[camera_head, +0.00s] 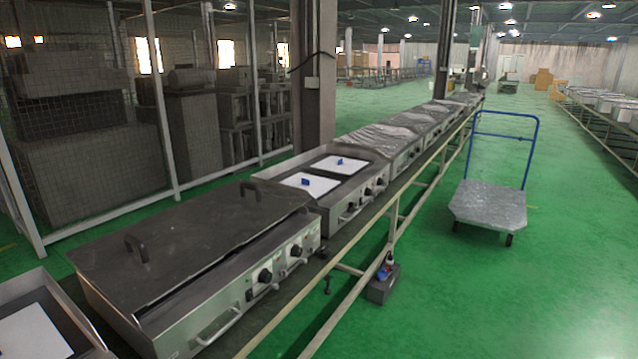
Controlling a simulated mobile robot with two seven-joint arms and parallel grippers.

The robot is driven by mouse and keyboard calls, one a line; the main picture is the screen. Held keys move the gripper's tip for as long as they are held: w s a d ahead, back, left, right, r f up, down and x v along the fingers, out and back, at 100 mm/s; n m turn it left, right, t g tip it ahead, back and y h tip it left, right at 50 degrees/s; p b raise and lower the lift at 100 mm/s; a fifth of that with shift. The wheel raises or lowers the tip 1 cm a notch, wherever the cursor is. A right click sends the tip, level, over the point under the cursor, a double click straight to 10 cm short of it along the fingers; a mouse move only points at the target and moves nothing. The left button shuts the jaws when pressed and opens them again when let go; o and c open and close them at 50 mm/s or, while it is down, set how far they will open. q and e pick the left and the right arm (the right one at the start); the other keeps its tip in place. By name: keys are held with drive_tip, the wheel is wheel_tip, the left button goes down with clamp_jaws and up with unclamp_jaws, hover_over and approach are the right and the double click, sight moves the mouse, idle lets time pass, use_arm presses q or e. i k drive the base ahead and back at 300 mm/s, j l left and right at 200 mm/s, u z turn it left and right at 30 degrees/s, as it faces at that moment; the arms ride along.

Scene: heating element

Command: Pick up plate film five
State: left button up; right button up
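Two white film sheets, each with a small blue piece on top, lie on the dark plate of an open appliance in the middle of the line. The nearer white sheet (318,188) is left of the farther white sheet (351,166). Another white sheet (33,332) lies on a dark plate at the lower left corner, partly cut off. I cannot tell which one is plate film five. No gripper of mine shows in the head view.
A lidded appliance (200,240) with two handles stands in front. More wrapped appliances (380,138) continue along the rail (395,209). A blue-handled cart (490,204) stands at right on clear green floor (500,290). A pillar (313,80) and mesh fence (90,130) stand behind.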

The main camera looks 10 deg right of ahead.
sight(316, 186)
drive_tip(key=i+l, duration=1.3)
drive_tip(key=k+l+z, duration=0.05)
drive_tip(key=l, duration=0.1)
